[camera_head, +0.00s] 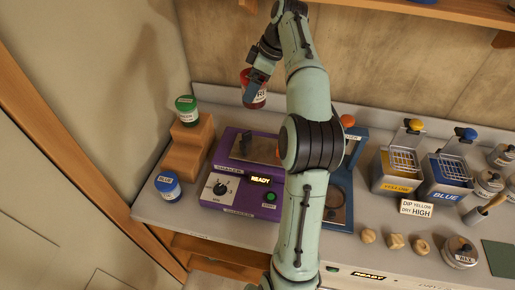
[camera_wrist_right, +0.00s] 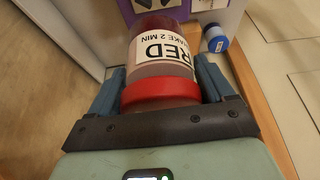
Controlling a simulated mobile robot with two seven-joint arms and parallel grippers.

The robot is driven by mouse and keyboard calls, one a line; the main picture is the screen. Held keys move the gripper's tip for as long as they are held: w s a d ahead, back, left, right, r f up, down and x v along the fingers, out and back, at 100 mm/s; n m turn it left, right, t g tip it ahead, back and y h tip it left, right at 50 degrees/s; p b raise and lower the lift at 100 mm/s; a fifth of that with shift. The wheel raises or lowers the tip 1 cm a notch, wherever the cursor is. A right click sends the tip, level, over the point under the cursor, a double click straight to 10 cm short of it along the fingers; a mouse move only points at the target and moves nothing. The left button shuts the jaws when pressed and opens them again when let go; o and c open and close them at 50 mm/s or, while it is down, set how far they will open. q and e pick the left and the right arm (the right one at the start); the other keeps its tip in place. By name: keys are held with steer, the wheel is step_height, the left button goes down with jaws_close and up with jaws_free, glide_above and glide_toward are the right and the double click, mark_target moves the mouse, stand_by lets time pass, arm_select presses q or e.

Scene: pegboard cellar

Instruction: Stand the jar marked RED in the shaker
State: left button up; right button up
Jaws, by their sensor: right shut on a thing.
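My right gripper (camera_head: 258,82) is shut on the jar marked RED (camera_head: 256,97), which has a red lid and a white label, and holds it up in the air behind the shaker. In the right wrist view the jar (camera_wrist_right: 160,55) sits between the two fingers (camera_wrist_right: 160,95), and its label reads RED and SHAKE 2 MIN. The purple shaker (camera_head: 240,205) stands on the bench with a dial, a green button and a READY display. My left gripper is not in view.
A green-lidded jar (camera_head: 186,108) stands on wooden steps (camera_head: 188,150). A blue-lidded jar (camera_head: 167,186) stands at the bench's left end. A blue device (camera_head: 354,145) is right of the shaker, with yellow (camera_head: 397,186) and blue (camera_head: 446,194) dip tanks beyond.

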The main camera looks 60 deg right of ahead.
steer(key=shift+s+d+r+n, duration=0.1)
steer(key=shift+s+r+n, duration=0.1)
steer(key=shift+s+n, duration=0.15)
steer(key=shift+s+f, duration=0.1)
steer(key=shift+f, duration=0.1)
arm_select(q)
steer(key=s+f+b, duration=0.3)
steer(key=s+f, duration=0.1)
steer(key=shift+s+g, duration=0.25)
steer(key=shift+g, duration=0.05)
arm_select(e)
steer(key=shift+f, duration=9.7)
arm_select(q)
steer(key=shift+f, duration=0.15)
